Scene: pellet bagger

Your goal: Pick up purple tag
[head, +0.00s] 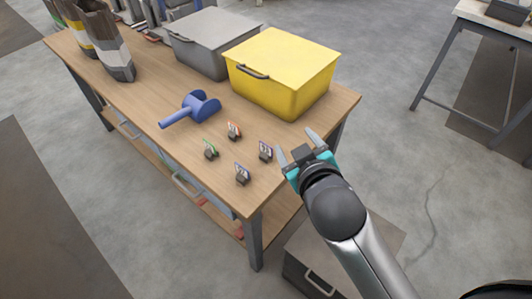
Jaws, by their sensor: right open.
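Several small tags in dark holders stand on the wooden table near its front right corner. One tag with a purplish edge (242,173) stands nearest the front edge. Another tag (265,150), also dark purplish, stands close to the right edge; I cannot tell for sure which is the purple one. A green-edged tag (210,148) and an orange-edged tag (234,131) stand to their left and behind. My right gripper (298,147) is open and empty at the table's right edge, just right of the right-hand tag and apart from it. My left gripper is not in view.
A blue scoop (191,109) lies behind the tags. A yellow lidded bin (281,75) and a grey bin (208,45) stand at the back of the table (165,150). Bags (112,48) stand at the far left. A dark drawer box (310,270) is on the floor below.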

